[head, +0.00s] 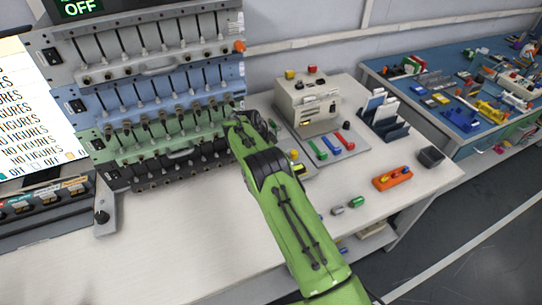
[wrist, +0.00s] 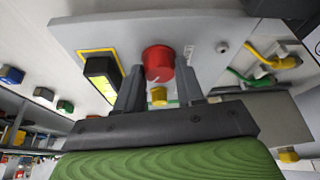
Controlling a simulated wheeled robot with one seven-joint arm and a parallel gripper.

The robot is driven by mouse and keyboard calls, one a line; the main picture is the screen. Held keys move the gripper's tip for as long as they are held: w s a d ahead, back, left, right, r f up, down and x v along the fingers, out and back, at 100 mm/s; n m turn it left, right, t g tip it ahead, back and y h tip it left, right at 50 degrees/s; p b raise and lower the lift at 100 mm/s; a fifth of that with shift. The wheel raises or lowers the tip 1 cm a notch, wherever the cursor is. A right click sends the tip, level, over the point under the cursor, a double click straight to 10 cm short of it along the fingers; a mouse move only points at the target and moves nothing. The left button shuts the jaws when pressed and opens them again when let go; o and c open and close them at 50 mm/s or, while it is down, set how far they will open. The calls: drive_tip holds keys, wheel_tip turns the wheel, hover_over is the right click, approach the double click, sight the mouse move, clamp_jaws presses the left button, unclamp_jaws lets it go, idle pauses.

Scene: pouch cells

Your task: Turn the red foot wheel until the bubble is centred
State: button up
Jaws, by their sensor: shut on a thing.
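The red foot wheel (wrist: 158,60) is a round red knob with a white mark, on a grey plate (wrist: 210,35) in the wrist view. My gripper (wrist: 159,72) has one dark finger on each side of it and is shut on it. A vial with a yellow-green window (wrist: 104,80) in a black housing and yellow outline sits left of the wheel. I cannot make out its bubble. A small yellow knob (wrist: 159,96) shows between the fingers. In the head view my green arm reaches to the bench beside the rack and hides the wheel.
A rack of cell channels (head: 160,100) stands close to the left of my arm. A beige box with coloured buttons (head: 308,105) stands to the right.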

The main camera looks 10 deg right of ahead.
drive_tip(key=o, duration=1)
drive_tip(key=shift+o, duration=0.2)
